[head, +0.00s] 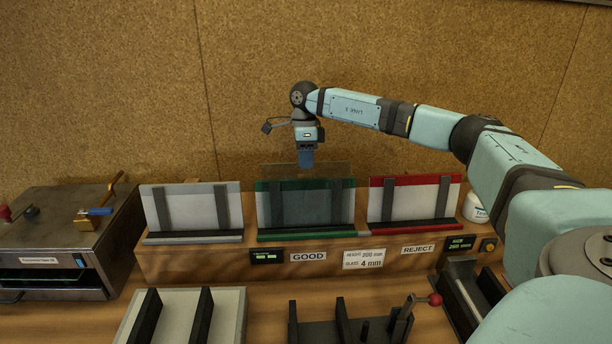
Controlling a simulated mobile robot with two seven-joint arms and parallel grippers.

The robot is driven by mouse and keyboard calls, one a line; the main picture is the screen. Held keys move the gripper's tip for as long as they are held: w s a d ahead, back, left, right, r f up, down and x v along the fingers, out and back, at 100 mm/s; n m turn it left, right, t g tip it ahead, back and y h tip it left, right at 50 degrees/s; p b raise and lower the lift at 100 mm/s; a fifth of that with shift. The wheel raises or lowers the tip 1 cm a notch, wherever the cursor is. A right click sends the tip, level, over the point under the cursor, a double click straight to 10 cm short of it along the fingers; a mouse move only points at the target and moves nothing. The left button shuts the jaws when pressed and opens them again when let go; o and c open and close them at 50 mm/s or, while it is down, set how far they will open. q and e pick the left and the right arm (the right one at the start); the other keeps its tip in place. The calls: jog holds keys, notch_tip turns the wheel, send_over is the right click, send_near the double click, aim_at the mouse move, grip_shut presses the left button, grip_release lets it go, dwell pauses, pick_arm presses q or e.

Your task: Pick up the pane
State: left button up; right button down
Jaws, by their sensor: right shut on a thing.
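My right gripper (306,165) reaches in from the right and points down, shut on the top edge of a clear glass pane (335,170). The pane is upright at the green-edged rack (262,235), its top strip showing above the rack's green top edge. The lower part of the pane is hard to make out against the rack's grey panel and dark bars. I cannot tell whether its bottom edge touches the rack. My left gripper is not in view.
A grey rack (190,238) stands left of the green one and a red-edged rack (412,227) right. GOOD (308,257) and REJECT (418,249) labels are below. A metal machine (60,230) is far left; a tray (232,310) and a red-knobbed fixture (378,330) are in front.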

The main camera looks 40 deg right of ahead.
notch_tip(320, 180, up, 20)
dwell(0.5)
